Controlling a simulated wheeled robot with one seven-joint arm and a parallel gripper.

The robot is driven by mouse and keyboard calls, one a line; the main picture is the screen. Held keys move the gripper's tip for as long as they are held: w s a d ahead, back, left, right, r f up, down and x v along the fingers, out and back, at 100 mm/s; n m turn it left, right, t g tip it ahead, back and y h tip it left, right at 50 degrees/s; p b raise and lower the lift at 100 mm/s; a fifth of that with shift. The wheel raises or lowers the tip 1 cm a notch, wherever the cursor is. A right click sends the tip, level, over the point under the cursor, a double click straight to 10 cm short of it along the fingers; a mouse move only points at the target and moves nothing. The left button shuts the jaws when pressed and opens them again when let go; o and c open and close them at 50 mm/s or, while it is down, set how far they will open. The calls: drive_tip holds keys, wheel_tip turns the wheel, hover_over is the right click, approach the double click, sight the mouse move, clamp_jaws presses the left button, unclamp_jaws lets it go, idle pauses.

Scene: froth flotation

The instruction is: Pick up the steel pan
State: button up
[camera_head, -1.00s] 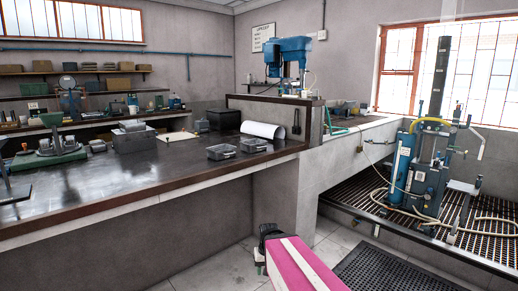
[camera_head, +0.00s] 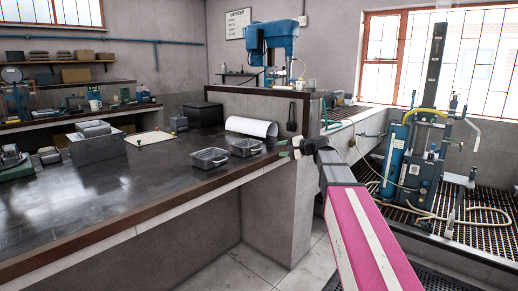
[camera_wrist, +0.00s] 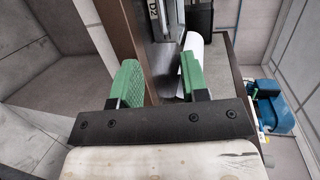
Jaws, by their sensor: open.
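Two small steel pans sit side by side near the front edge of the dark bench in the head view: a left one (camera_head: 207,160) and a right one (camera_head: 245,148). I cannot tell which one is meant. My gripper (camera_head: 289,149) is just right of the right pan in that view, apart from it, near the bench corner. In the wrist view my gripper (camera_wrist: 160,80) shows two green fingers, open with nothing between them.
The bench (camera_head: 95,220) has a raised brown edge. A larger grey tray stack (camera_head: 97,148), a black box (camera_head: 203,115) and a white paper roll (camera_head: 251,127) stand on it. A low partition wall (camera_head: 270,105) rises behind. A blue column apparatus (camera_head: 395,160) stands at right.

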sight(261, 149)
drive_tip(key=shift+x, duration=5.35)
drive_tip(key=shift+r, duration=0.1)
clamp_jaws()
